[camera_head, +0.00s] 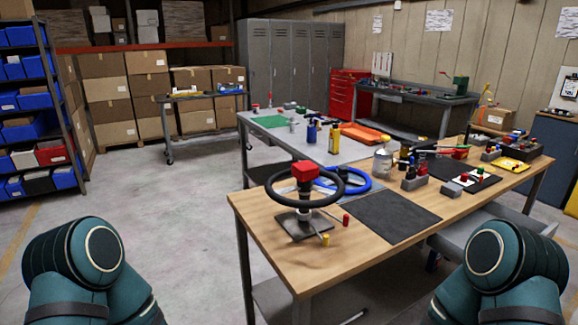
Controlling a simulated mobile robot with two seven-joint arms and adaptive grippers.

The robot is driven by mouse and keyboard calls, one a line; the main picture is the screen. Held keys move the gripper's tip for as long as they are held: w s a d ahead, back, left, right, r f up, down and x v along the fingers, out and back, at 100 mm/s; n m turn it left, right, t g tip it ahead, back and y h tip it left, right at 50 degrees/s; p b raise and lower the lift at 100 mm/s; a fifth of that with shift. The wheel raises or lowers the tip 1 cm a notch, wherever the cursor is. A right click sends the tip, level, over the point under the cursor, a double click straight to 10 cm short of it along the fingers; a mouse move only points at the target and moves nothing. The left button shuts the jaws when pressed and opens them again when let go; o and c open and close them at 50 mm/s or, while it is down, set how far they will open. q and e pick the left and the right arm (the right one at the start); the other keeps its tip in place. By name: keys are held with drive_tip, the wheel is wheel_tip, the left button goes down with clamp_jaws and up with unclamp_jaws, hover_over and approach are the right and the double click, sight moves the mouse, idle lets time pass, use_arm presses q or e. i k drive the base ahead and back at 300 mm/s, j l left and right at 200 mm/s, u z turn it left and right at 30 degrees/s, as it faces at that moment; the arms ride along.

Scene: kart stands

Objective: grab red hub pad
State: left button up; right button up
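A red hub pad (305,172), a block shape, sits at the centre of a black steering wheel (272,197). The wheel is mounted on a stand with a dark square base plate (297,228) at the near left of the wooden table (255,205). A blue ring-shaped wheel (358,185) lies just behind it, partly hidden. My two arms show only as teal links at the bottom left and bottom right. Neither gripper is in view, and nothing of mine touches the pad or the wheel.
A dark mat (395,217) lies right of the stand. Small red and yellow-ended items (325,239) lie by the base plate. A clear bottle (382,160) and tool holders (413,181) stand farther back. A grey workbench (262,138) adjoins behind. The floor left of the table is clear.

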sight(305, 171)
drive_tip(key=i+j, duration=0.2)
drive_tip(key=j, duration=0.2)
drive_tip(key=i+j, duration=0.2)
drive_tip(key=j, duration=0.2)
drive_tip(key=i+j, duration=0.2)
drive_tip(key=j, duration=0.2)
drive_tip(key=i+j, duration=0.2)
drive_tip(key=j, duration=0.2)
drive_tip(key=i+j, duration=0.2)
drive_tip(key=j, duration=0.2)
drive_tip(key=i+j, duration=0.15)
drive_tip(key=j, duration=0.25)
drive_tip(key=i+j, duration=0.2)
drive_tip(key=j, duration=0.2)
drive_tip(key=z, duration=0.45)
drive_tip(key=j+z, duration=0.15)
drive_tip(key=z, duration=0.3)
drive_tip(key=i+j+z, duration=0.1)
drive_tip(key=z, duration=0.35)
